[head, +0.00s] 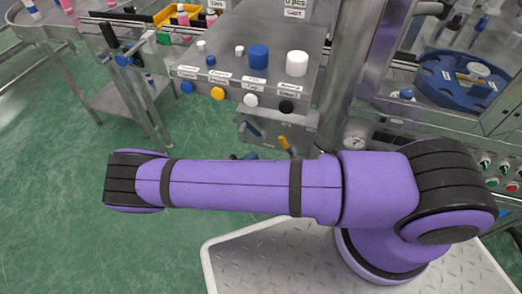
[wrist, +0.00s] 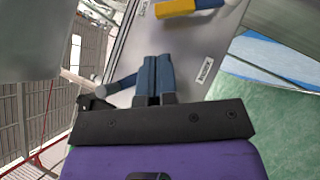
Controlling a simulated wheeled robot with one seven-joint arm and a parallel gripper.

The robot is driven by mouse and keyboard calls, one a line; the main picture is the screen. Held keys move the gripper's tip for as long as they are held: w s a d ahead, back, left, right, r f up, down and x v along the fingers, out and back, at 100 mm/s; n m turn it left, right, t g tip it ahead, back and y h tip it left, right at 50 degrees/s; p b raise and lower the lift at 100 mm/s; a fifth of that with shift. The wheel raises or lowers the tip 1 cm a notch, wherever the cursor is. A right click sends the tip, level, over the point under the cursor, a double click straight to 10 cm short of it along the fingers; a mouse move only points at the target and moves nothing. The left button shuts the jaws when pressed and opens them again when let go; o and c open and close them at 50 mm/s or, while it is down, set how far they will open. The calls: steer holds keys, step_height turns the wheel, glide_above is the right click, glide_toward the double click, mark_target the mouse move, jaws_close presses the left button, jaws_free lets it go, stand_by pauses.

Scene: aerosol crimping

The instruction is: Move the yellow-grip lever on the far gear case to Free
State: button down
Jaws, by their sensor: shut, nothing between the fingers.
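In the head view a grey gear case (head: 305,133) hangs under the front panel. A lever with a yellow grip (head: 284,142) sticks out of it, with a blue lever (head: 250,129) to its left. In the wrist view the yellow grip (wrist: 175,8) is at the top edge, in front of a grey plate (wrist: 190,42) with small labels that I cannot read. My gripper (wrist: 153,62) is shut and empty, its blue-grey fingertips below and apart from the yellow grip. A blue lever with a grey end (wrist: 118,86) is just left of the fingers.
Above the gear case is a sloped panel (head: 225,88) with coloured knobs and several caps on top. A conveyor with bottles (head: 183,16) is at the back left. A machine with a blue turntable (head: 440,80) is at the right. Green floor is open at the left.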

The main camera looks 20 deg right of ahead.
mark_target(281, 138)
steer(key=x, duration=0.8)
steer(key=shift+d, duration=0.2)
steer(key=shift+r, duration=0.15)
steer(key=shift+s+d+r+m+g, duration=0.2)
steer(key=shift+m+g, duration=0.1)
steer(key=shift+m, duration=0.1)
steer(key=shift+r+y, duration=0.1)
steer(key=shift+y, duration=0.2)
steer(key=shift+s+d+r+m+g+y, duration=0.45)
steer(key=shift+d+r+m+y, duration=0.2)
steer(key=shift+m, duration=0.35)
steer(key=s+d+r+m+y, duration=0.1)
steer(key=s+d+m+y, duration=0.3)
steer(key=d+m+y, duration=0.1)
steer(key=shift+s+d, duration=0.35)
steer(key=shift+d, duration=0.45)
steer(key=shift+r+g+y, duration=0.15)
steer(key=shift+g+y, duration=0.1)
